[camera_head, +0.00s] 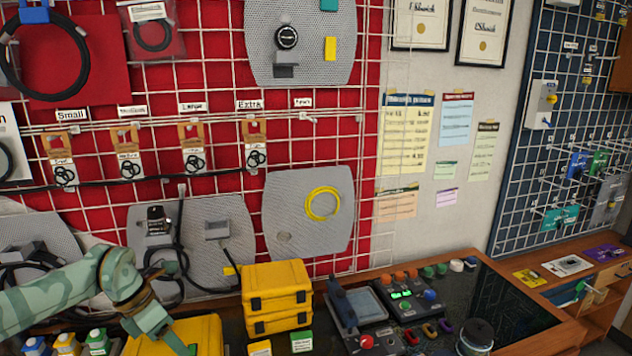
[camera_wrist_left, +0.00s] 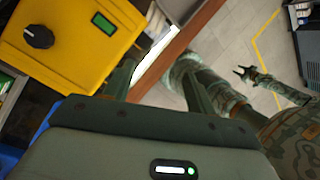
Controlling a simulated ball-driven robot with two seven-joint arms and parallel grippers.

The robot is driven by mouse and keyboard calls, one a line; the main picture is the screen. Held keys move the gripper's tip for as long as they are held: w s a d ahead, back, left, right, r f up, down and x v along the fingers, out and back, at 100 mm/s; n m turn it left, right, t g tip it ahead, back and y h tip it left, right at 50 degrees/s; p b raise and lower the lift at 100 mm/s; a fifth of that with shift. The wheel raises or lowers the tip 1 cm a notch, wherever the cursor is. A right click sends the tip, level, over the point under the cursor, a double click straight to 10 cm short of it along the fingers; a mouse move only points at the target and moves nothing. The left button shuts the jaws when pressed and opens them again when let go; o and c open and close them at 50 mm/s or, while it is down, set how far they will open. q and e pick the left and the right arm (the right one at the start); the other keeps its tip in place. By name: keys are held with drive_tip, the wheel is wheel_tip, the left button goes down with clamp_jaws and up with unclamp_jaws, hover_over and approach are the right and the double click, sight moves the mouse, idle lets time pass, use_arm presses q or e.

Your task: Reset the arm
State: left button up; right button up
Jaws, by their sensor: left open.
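My left arm comes in from the left in the head view. My left gripper (camera_head: 165,335) points down in front of a large yellow case (camera_head: 205,330), partly cut off by the bottom edge. In the left wrist view the two fingers of the left gripper (camera_wrist_left: 158,85) are apart with nothing between them. A yellow unit (camera_wrist_left: 75,55) with a black knob (camera_wrist_left: 38,36) and a green screen lies left of the fingers. My right gripper (camera_wrist_left: 242,72) shows small in the left wrist view, over the floor, its fingers apart and empty.
Stacked yellow cases (camera_head: 277,290) stand right of the left gripper. A control panel (camera_head: 405,295) with coloured buttons and a red knob (camera_head: 366,341) lies farther right. Behind is a red wall with a white grid and hanging parts.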

use_arm(q)
drive_tip(key=s+d+f+t+h, duration=0.15)
drive_tip(key=d+h, duration=0.45)
drive_tip(key=d, duration=1)
drive_tip(key=s+d+r+n+t+h, duration=0.4)
drive_tip(key=d+r+n+t+h, duration=0.2)
drive_tip(key=d+r+n+t, duration=0.4)
drive_tip(key=s+a+f+n+t+y, duration=0.1)
drive_tip(key=a+f+n+t+y, duration=0.1)
drive_tip(key=a+n+y, duration=0.7)
drive_tip(key=s+a+f+n+t+y, duration=0.1)
drive_tip(key=a+f+n+t+y, duration=0.2)
drive_tip(key=n+y, duration=0.5)
drive_tip(key=s+a+f+n+g+y, duration=0.2)
drive_tip(key=s+a+f+n+g, duration=0.3)
drive_tip(key=s+a, duration=0.3)
drive_tip(key=s+a+f+n+g+y, duration=0.2)
drive_tip(key=s+a+f+n+g, duration=0.35)
drive_tip(key=s, duration=0.45)
drive_tip(key=s+d+f+g+h+b, duration=0.2)
drive_tip(key=f, duration=1.4)
drive_tip(key=s+d+f+g+h+b, duration=0.1)
drive_tip(key=s+d+f+b, duration=0.15)
drive_tip(key=f, duration=1.25)
drive_tip(key=s+f+n+g+h+b, duration=0.1)
drive_tip(key=s+f+n+g+b, duration=0.2)
drive_tip(key=s+f, duration=1.6)
drive_tip(key=shift+s+a+f+h+b, duration=0.3)
drive_tip(key=shift+f+h+b, duration=0.1)
drive_tip(key=shift+b, duration=0.2)
